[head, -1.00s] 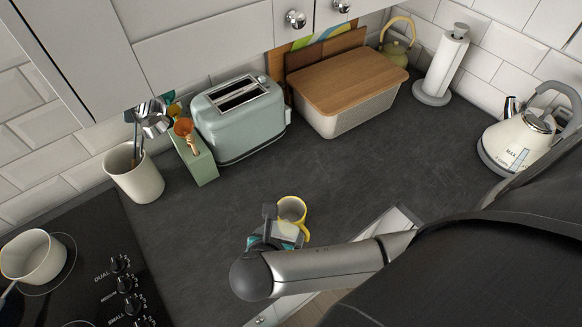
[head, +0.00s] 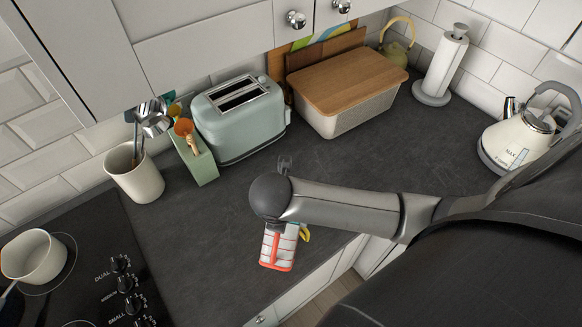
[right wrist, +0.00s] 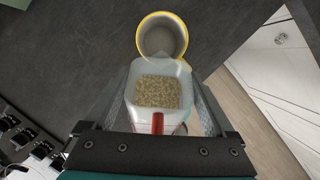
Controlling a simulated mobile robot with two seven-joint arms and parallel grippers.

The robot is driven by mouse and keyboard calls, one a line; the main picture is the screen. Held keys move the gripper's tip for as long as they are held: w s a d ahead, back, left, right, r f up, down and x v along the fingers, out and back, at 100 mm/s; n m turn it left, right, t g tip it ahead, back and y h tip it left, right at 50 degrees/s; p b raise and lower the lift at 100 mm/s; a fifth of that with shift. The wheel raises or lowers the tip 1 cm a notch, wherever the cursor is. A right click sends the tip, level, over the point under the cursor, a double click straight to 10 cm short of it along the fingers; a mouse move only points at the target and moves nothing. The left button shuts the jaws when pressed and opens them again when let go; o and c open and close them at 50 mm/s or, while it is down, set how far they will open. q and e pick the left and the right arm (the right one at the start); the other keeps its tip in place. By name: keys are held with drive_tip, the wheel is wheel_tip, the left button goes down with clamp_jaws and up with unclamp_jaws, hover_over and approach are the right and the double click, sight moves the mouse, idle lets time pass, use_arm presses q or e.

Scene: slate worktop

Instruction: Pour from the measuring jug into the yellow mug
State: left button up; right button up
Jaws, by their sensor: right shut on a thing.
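The measuring jug (head: 279,246) is clear with red markings and a red handle, below my right wrist in the head view. My right gripper (right wrist: 162,78) is shut on the jug, a finger on each side, in the right wrist view. The jug (right wrist: 158,118) holds tan, grainy contents, and its spout points at the mug. It looks tilted in the head view. The yellow mug (right wrist: 162,38) is just beyond the spout; its visible inside is pale grey with no grains seen. In the head view only a yellow piece of the mug (head: 304,233) shows beside the jug.
A green toaster (head: 238,118), a wooden-lidded bin (head: 345,110) and a cream kettle (head: 518,140) stand along the back. A utensil pot (head: 134,175) and the hob (head: 80,270) are at left. The middle worktop is clear; its front edge lies close to the jug.

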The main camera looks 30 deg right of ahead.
drive_tip(key=shift+w+d+r+g+y, duration=0.2)
drive_tip(key=shift+w+d+g+y, duration=0.15)
drive_tip(key=shift+g+y, duration=0.4)
drive_tip(key=shift+w+d+r+g+y, duration=0.15)
drive_tip(key=shift+w+d+g+y, duration=0.2)
drive_tip(key=shift+g+y, duration=0.4)
idle(1.2)
drive_tip(key=shift+d, duration=0.1)
drive_tip(key=shift+w+d+g+y, duration=0.2)
drive_tip(key=shift+w+g+y, duration=0.1)
drive_tip(key=shift+w+d, duration=0.1)
drive_tip(key=shift+d, duration=0.05)
drive_tip(key=shift+w+d, duration=0.2)
drive_tip(key=shift+w+d+g+y+b, duration=0.3)
drive_tip(key=shift+g+y, duration=0.3)
drive_tip(key=shift+w+d+g+y+b, duration=0.35)
drive_tip(key=shift+g+y+b, duration=0.4)
drive_tip(key=shift+b, duration=0.45)
idle(0.9)
drive_tip(key=shift+w+d+f+g+y+b, duration=0.2)
drive_tip(key=shift+g+y+b, duration=0.3)
drive_tip(key=shift+b, duration=0.55)
drive_tip(key=shift+w+d+f+g+y+b, duration=0.15)
drive_tip(key=shift+g+y+b, duration=0.25)
drive_tip(key=shift+b, duration=0.65)
